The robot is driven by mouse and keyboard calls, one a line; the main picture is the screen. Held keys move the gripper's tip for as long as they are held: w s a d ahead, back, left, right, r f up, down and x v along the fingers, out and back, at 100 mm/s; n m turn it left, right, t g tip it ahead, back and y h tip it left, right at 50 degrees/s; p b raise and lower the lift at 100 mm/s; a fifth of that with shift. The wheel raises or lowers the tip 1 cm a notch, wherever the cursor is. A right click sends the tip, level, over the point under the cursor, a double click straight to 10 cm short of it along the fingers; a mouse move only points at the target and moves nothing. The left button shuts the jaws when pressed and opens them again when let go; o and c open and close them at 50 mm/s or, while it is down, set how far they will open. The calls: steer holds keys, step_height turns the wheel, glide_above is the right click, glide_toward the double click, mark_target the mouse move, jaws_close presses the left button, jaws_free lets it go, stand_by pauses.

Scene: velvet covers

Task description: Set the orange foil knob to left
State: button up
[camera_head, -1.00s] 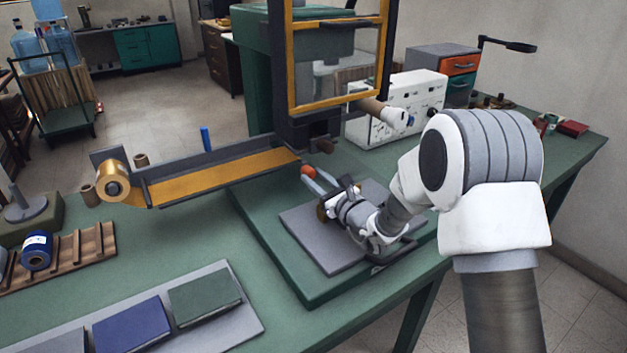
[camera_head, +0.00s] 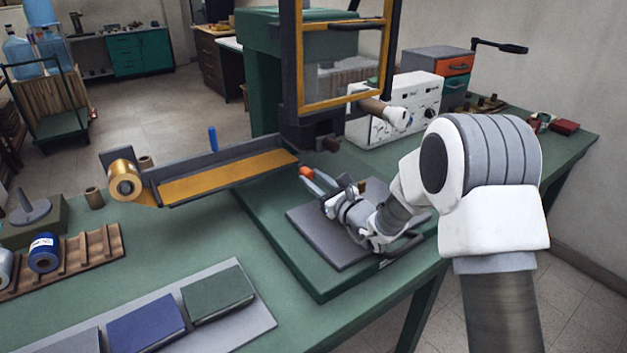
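A small round orange knob (camera_head: 306,173) shows at the near end of the foil tray, just below the tray's right end. My gripper (camera_head: 314,175) reaches in from the right, low over the press base, with its two pale fingers pointing up-left at the knob. The fingers are a little apart, and their tips are at or against the knob; I cannot tell whether they grip it. The yellow-gold foil tray (camera_head: 225,175) runs left to a gold foil roll (camera_head: 124,182). Any marking showing the knob's setting is too small to see.
The grey bed plate (camera_head: 330,240) lies under my gripper. The press frame (camera_head: 340,60) with its yellow guard stands behind it. A white control box (camera_head: 400,108) is to the right. Book covers (camera_head: 220,295) lie front left, and a spool rack (camera_head: 85,258) is at far left.

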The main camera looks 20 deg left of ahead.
steer(key=o, duration=0.5)
steer(key=shift+s+a, duration=0.15)
steer(key=shift+s, duration=0.05)
steer(key=shift+c, duration=0.2)
steer(key=p+v, duration=0.1)
steer(key=v, duration=1.6)
steer(key=shift+s, duration=0.15)
